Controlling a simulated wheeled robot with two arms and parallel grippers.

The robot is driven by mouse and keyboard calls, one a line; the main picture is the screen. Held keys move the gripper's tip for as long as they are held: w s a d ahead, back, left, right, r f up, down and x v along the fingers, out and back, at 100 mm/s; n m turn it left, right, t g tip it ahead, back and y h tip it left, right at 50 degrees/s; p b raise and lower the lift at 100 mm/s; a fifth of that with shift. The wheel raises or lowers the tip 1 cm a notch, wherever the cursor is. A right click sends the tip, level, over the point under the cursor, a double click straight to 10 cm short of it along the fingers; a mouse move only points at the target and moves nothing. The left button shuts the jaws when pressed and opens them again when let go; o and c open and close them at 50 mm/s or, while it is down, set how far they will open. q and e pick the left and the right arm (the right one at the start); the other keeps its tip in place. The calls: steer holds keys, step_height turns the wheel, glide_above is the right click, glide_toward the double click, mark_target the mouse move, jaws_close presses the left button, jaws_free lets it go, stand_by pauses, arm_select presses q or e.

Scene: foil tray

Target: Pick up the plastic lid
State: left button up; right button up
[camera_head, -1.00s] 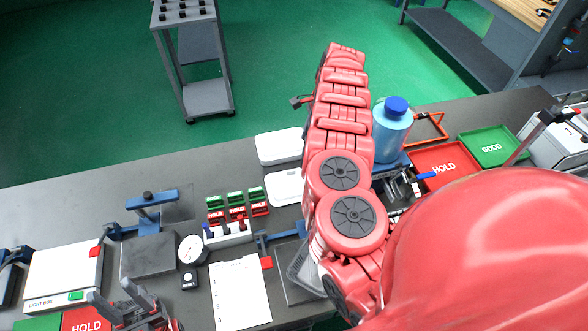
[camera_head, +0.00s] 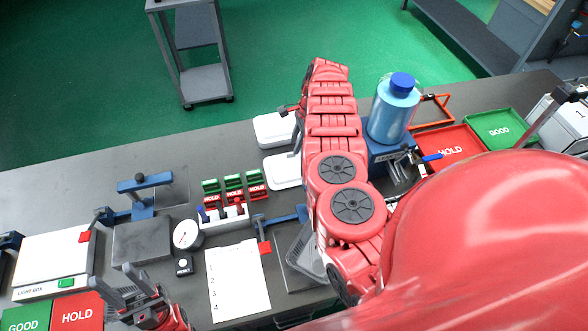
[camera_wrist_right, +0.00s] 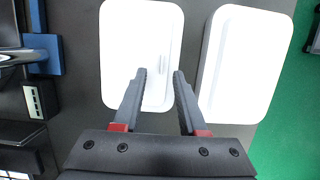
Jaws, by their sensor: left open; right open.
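A flat white rounded piece that looks like the plastic lid (camera_wrist_right: 143,40) lies on the dark bench in the right wrist view. It also shows in the head view (camera_head: 283,172), partly behind my right arm. My right gripper (camera_wrist_right: 159,73) is open and empty, with its fingertips over the lid's near part in the picture; I cannot tell whether they touch it. A second, deeper-sided white piece (camera_wrist_right: 245,60) lies beside it, farther back on the bench in the head view (camera_head: 272,130). My left gripper (camera_head: 130,291) is open and empty at the lower left of the head view.
A blue-capped bottle (camera_head: 393,112) stands right of my right arm, near a red HOLD tray (camera_head: 440,158) and a green GOOD tray (camera_head: 510,131). Small HOLD tags (camera_head: 234,196), a dial gauge (camera_head: 186,234) and a paper sheet (camera_head: 238,282) lie in front of the lid.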

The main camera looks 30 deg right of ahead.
mark_target(294, 166)
steer(key=b+x, duration=0.2)
steer(key=x, duration=0.2)
steer(key=shift+w+f, duration=0.15)
steer(key=shift+f, duration=0.2)
steer(key=shift+r, duration=0.15)
steer(key=shift+c, duration=0.2)
jaws_close()
